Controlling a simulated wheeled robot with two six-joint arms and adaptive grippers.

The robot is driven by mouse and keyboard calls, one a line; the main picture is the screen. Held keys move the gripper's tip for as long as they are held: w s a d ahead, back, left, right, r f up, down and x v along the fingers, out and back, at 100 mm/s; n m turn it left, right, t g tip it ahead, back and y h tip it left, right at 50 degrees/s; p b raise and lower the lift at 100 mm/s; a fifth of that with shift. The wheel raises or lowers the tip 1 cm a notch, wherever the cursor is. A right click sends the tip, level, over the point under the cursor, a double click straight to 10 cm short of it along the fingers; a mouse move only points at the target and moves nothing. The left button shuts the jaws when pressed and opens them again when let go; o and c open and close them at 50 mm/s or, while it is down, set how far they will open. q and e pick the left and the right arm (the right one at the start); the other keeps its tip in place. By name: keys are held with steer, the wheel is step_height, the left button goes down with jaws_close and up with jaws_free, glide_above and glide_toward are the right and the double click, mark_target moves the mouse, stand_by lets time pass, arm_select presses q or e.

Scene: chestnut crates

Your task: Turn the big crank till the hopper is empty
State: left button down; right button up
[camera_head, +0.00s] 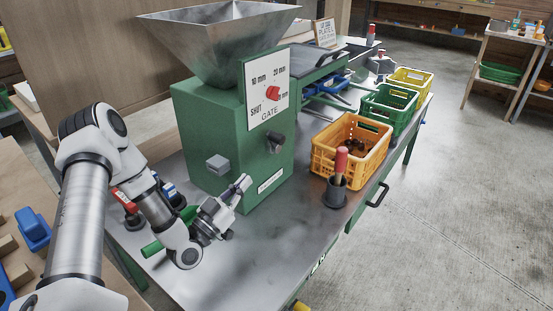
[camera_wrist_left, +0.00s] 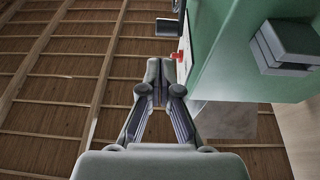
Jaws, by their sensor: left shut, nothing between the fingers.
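The metal hopper (camera_head: 215,45) tops a green machine (camera_head: 205,125); the hopper's bottom inside is hidden. The gate plate (camera_head: 254,110) carries a red knob (camera_head: 272,92), also in the left wrist view (camera_wrist_left: 177,54). A grey block (camera_head: 217,164) juts from the machine's front, and it shows large in the left wrist view (camera_wrist_left: 290,42). A green bar (camera_head: 152,248) shows beside my left wrist, partly hidden; I cannot tell whether it is the big crank. My left gripper (camera_head: 245,183) is shut and empty, close in front of the machine, with its fingertips (camera_wrist_left: 166,68) together. My right gripper is out of view.
An orange crate (camera_head: 322,160) with several chestnuts, a green crate (camera_head: 372,112) and a yellow crate (camera_head: 425,78) line the bench's right side. The bench front (camera_head: 275,250) is clear.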

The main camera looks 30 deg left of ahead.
mark_target(277, 143)
arm_select(q)
steer(key=b+x, duration=0.1)
steer(key=x, duration=1.1)
steer(key=shift+r, duration=0.15)
